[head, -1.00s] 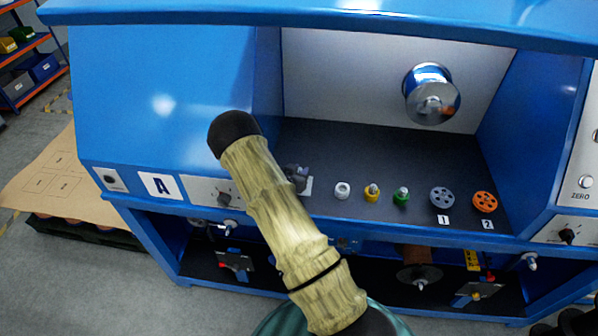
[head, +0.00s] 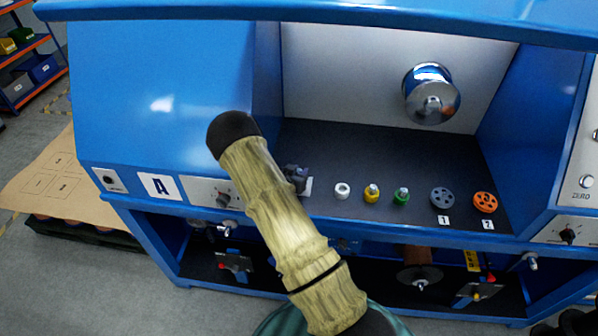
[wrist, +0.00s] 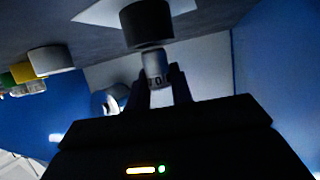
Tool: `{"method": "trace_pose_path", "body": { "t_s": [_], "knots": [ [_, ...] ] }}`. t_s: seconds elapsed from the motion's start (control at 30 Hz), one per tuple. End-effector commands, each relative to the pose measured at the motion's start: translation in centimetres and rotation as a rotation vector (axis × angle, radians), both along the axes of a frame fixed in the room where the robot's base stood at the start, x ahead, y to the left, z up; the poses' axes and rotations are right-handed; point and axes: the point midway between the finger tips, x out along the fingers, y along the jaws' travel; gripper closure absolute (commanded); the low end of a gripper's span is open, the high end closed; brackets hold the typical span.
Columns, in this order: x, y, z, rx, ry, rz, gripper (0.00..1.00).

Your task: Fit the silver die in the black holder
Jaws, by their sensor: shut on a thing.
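In the wrist view my gripper (wrist: 158,82) is shut on the silver die (wrist: 155,64), a small light cylinder with dark markings on its side. The black holder (wrist: 147,22), a dark cylinder, stands on a white card at the top of that view. The die's far end is right at the holder's edge; I cannot tell whether it touches or sits partly in it. In the head view my arm hides most of this spot. Only a dark shape (head: 296,174) shows beside the arm, and I cannot tell holder from gripper there.
On the dark shelf to the right stand a white ring (head: 342,190), a yellow piece (head: 372,193), a green piece (head: 402,195), a grey wheel (head: 442,197) and an orange wheel (head: 485,202). A chrome pulley (head: 432,94) juts from the back wall. Blue side walls bound the recess.

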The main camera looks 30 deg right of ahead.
Motion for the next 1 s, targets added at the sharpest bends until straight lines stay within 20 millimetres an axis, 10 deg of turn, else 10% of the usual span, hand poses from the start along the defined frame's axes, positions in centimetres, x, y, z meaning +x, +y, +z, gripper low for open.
{"method": "trace_pose_path", "body": {
  "t_s": [1.0],
  "knots": [
    [-0.1, -0.2, -2.4, 0.0, 0.001, -0.002, 1.0]
  ]
}}
